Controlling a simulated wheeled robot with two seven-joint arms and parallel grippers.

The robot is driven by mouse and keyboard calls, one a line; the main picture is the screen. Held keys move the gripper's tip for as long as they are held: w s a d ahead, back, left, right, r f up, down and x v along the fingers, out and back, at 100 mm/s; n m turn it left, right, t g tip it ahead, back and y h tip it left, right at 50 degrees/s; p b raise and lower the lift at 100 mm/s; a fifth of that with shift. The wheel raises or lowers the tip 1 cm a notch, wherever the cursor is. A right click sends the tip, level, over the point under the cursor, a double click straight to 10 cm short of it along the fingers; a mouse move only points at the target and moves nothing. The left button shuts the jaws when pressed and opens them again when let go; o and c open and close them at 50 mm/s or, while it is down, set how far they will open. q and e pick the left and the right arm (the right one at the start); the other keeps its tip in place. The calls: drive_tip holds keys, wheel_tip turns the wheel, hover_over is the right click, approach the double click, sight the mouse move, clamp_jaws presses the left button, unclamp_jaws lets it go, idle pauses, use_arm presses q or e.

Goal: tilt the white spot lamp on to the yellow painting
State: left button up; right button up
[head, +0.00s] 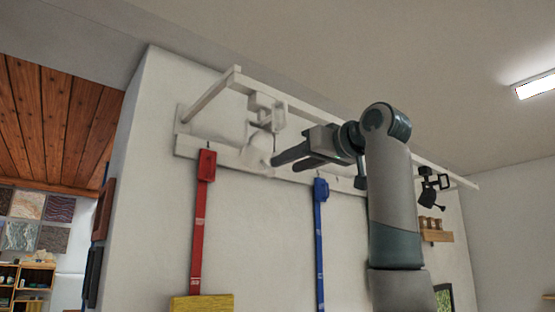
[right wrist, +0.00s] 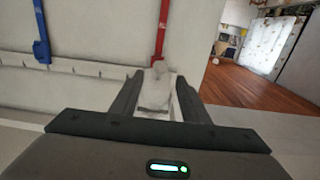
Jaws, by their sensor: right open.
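The white spot lamp (head: 262,142) hangs from a white rail high on the wall in the head view, pale against the wall. My right gripper (head: 284,163) reaches in from the right, its fingertips just right of the lamp's lower part. In the right wrist view the gripper (right wrist: 159,77) is open, and the white lamp (right wrist: 157,92) shows between its two fingers. I cannot tell whether either finger touches it. The yellow painting (head: 201,304) shows only its top edge at the bottom of the head view. My left gripper is out of view.
A red strap (head: 200,220) and a blue strap (head: 320,240) hang down the wall below the white rail (head: 330,118). A black spot lamp (head: 429,192) is further right, near a small wooden shelf (head: 437,236). The wall between the straps is bare.

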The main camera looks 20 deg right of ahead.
sight(273, 171)
drive_tip(key=shift+p+x, duration=1.3)
drive_tip(key=shift+x, duration=1.6)
clamp_jaws()
